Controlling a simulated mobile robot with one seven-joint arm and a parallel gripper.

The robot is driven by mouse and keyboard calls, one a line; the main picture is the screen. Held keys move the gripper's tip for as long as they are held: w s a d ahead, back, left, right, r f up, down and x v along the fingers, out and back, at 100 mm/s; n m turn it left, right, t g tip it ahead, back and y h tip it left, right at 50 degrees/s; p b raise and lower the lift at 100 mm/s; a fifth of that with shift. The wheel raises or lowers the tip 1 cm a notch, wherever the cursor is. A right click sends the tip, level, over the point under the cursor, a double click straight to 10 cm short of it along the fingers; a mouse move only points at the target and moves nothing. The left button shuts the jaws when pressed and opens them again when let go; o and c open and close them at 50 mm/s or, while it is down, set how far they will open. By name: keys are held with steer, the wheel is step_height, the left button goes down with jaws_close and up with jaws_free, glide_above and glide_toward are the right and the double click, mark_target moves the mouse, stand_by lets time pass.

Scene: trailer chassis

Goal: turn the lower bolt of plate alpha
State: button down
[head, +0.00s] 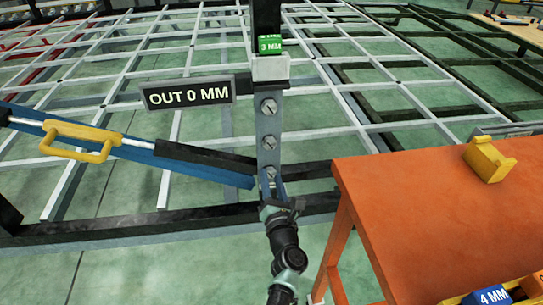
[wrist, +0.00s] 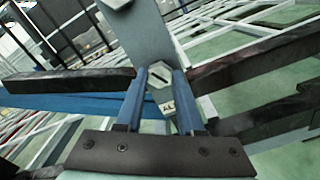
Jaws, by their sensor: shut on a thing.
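The grey upright plate (head: 269,125) stands in the middle of the head view and carries three slotted bolts in a column. The upper bolt (head: 269,106) and middle bolt (head: 269,143) are clear of my gripper. My gripper (head: 272,188) reaches up from below to the lower bolt (head: 269,172). In the wrist view its two blue fingers stand on either side of the hexagonal lower bolt (wrist: 159,76) and are shut on it. The slot in its head runs slanted. A small label (wrist: 168,107) starting with "AL" is partly hidden between the fingers.
A sign (head: 187,95) reads "OUT 0 MM". A green "3 MM" block (head: 271,46) sits atop the plate. A blue bar with a yellow handle (head: 78,140) lies left.

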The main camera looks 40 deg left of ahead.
steer(key=c, duration=0.9)
jaws_free()
steer(key=shift+d+f, duration=0.15)
steer(key=shift+f, duration=0.15)
steer(key=o, duration=0.4)
steer(key=shift+r, duration=0.15)
steer(key=shift+r, duration=0.1)
steer(key=p+v, duration=0.4)
steer(key=v, duration=0.9)
